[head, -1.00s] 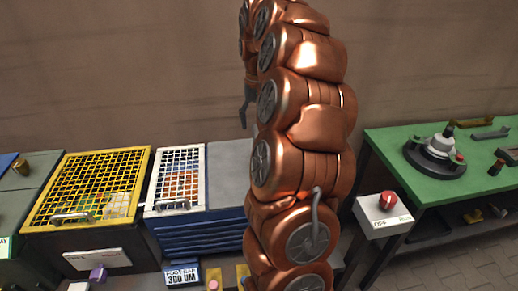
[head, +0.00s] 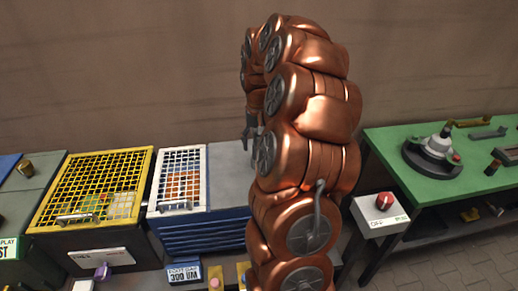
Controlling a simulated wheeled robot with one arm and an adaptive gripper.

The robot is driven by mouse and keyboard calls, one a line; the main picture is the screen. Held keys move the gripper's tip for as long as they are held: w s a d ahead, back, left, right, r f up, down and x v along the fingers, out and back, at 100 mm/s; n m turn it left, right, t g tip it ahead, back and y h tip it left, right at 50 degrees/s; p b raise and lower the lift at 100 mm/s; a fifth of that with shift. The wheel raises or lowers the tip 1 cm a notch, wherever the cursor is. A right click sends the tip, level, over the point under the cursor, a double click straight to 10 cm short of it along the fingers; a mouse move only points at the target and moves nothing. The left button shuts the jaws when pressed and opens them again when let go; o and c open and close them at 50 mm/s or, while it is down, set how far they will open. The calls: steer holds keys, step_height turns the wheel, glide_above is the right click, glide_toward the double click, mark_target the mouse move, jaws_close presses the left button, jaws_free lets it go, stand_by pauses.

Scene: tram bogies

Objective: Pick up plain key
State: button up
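My gripper (head: 249,133) is a small dark shape at the left side of my copper arm, in front of the wall and just above the grey bench top. It is partly hidden by the arm, and its fingers are too small to judge. I cannot pick out a plain key for certain. Several small metal parts lie on the green table at the right, among them a grey bar-like part (head: 488,133) and a brass-coloured handle-like part (head: 470,122). My gripper is well to the left of them.
A yellow mesh cage (head: 92,185) and a white mesh cage (head: 181,180) stand on the left, beside blue drawers (head: 205,232). A box with a red knob (head: 384,201) stands by the green table (head: 420,185). A round fixture (head: 433,153) sits on that table. My arm blocks the middle.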

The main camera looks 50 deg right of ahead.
jaws_close()
stand_by(0.6)
